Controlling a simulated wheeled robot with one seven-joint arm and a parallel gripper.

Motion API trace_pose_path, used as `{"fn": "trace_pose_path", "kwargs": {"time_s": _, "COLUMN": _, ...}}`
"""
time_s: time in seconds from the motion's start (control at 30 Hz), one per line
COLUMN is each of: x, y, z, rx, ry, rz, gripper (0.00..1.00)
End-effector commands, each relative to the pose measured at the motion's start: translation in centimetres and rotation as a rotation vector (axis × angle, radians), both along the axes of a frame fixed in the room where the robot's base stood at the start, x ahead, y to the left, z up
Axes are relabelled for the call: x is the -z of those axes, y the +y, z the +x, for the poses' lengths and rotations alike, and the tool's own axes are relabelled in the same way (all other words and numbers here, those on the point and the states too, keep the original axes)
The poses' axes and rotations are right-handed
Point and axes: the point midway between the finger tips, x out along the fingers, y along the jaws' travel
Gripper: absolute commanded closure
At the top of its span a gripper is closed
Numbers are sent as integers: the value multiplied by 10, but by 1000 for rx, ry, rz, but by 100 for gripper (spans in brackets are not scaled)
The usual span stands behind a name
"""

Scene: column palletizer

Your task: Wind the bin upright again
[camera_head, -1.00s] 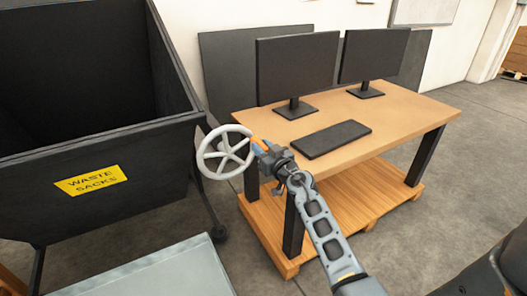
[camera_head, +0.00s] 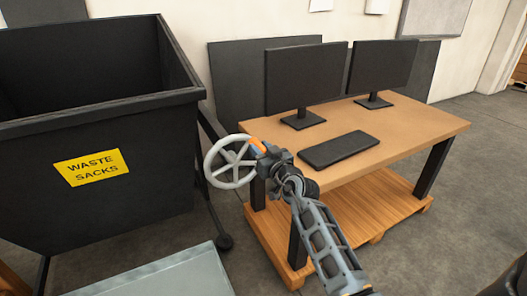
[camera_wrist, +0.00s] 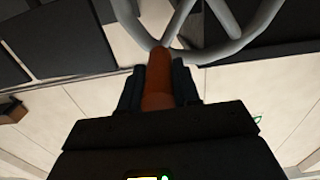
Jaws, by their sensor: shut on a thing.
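The bin (camera_head: 150,205) is a large dark open-topped box with a yellow "WASTE SACKS" label (camera_head: 92,167), at the left of the head view. It stands close to upright; any small remaining lean is hard to judge. A pale spoked handwheel (camera_head: 208,171) is at the bin's right side, and its rim also shows in the wrist view (camera_wrist: 238,42). My gripper (camera_head: 262,148) is shut on the wheel's orange handle (camera_wrist: 158,78), which sits between its dark fingers (camera_wrist: 157,82) in the wrist view. The handle is at the wheel's upper right.
A wooden desk (camera_head: 415,116) with two monitors and a keyboard (camera_head: 338,150) stands right behind my gripper. A pale grey slab (camera_head: 165,277) lies low in front of the bin. Grey floor is open to the right of the desk.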

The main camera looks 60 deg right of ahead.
Motion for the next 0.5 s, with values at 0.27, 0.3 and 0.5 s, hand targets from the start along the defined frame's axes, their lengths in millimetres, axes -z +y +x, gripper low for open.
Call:
{"fn": "trace_pose_path", "kwargs": {"time_s": 0.27, "x": -16, "y": 9, "z": 8, "rx": -2, "ry": -16, "rz": -11, "gripper": 100}}
{"fn": "trace_pose_path", "kwargs": {"time_s": 0.3, "x": -16, "y": 10, "z": 9, "rx": -2, "ry": -15, "rz": -9, "gripper": 100}}
{"fn": "trace_pose_path", "kwargs": {"time_s": 0.5, "x": -20, "y": 23, "z": 17, "rx": -6, "ry": -13, "rz": -10, "gripper": 100}}
